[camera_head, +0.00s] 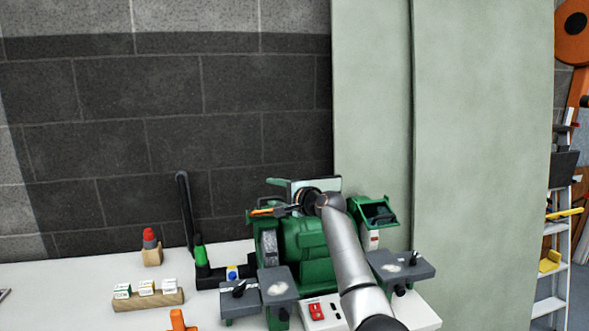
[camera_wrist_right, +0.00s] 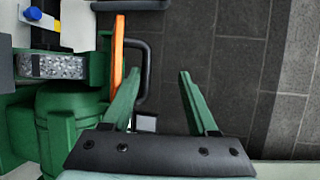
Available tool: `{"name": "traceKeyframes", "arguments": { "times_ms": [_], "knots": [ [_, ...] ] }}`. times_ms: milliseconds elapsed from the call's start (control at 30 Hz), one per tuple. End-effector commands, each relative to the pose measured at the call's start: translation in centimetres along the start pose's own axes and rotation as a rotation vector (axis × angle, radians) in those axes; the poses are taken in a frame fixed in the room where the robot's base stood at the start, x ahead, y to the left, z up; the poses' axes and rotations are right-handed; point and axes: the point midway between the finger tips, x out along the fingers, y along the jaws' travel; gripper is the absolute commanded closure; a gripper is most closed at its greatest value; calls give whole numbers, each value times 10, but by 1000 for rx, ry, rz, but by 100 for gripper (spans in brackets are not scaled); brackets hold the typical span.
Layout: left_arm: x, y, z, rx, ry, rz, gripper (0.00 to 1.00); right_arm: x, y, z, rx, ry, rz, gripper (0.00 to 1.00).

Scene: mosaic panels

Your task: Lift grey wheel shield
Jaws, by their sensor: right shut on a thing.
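My right gripper (camera_head: 268,211) comes over the grinder pointing left, shut on the shield. My left gripper is out of view.
The grinder's other shield (camera_head: 377,212) sits at the right. Grey tool rests (camera_head: 277,281) stand in front. A green-topped black tool (camera_head: 199,254), small white boxes (camera_head: 146,288) in a wooden holder and a red-topped object (camera_head: 150,238) stand left. A brick wall is close behind.

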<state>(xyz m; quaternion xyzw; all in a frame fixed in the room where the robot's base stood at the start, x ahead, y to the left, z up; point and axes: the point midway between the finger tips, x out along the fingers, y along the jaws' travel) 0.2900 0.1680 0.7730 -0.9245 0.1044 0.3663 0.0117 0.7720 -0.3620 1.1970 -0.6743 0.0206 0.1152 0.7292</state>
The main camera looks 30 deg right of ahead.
Motion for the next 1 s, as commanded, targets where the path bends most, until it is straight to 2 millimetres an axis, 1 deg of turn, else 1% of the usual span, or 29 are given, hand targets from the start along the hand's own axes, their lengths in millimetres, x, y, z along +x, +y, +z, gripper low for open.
{"name": "traceKeyframes", "arguments": {
  "times_ms": [33, 300, 567, 1000],
  "knots": [
    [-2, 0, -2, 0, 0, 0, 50, -11, -28, -9, -8, 21, -51, 73],
    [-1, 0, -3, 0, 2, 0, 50, -27, -37, -10, -8, 20, -51, 73],
    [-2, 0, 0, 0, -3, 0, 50, -40, -41, -8, -10, 15, -37, 73],
    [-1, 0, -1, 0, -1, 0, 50, -65, -56, -8, -9, 12, -32, 73]
  ]
}}
